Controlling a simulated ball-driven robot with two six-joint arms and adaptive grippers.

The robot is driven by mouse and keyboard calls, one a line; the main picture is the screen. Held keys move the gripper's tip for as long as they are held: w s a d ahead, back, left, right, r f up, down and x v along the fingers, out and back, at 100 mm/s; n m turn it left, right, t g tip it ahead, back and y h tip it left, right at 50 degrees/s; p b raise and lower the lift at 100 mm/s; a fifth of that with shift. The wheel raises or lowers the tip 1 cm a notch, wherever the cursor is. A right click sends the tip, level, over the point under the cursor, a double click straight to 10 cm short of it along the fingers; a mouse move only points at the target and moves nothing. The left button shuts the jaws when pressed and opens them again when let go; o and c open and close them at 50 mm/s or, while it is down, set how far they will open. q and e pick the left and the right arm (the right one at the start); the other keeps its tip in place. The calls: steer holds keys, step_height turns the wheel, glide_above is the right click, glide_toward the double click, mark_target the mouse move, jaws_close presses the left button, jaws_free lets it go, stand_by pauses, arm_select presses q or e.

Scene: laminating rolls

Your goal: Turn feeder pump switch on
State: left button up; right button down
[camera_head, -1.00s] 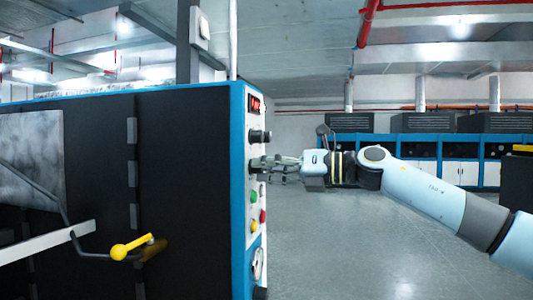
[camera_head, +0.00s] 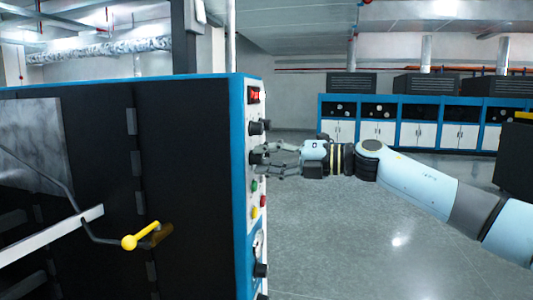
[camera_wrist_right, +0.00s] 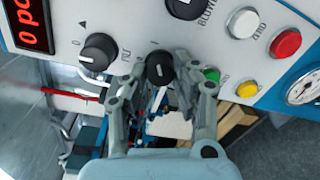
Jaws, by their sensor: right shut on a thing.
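The control panel (camera_head: 254,190) is on the narrow face of the large black and blue machine. My right gripper (camera_head: 268,157) reaches its lower black knob (camera_head: 254,158) from the right. In the right wrist view, this black switch knob (camera_wrist_right: 160,66) sits between the fingertips of my right gripper (camera_wrist_right: 160,82), which are shut on it. The printed label beside it is partly covered, so I cannot read it in full. My left gripper is not in view.
Another black knob (camera_wrist_right: 98,52), a red display (camera_wrist_right: 27,22), a green button (camera_wrist_right: 211,75), a yellow button (camera_wrist_right: 247,89), a red button (camera_wrist_right: 285,43) and a gauge (camera_wrist_right: 304,88) are close by. A yellow-handled crank (camera_head: 130,242) is on the machine's side.

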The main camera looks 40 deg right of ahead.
stand_by(0.4)
steer(key=c, duration=1)
jaws_free()
steer(key=shift+v, duration=5.95)
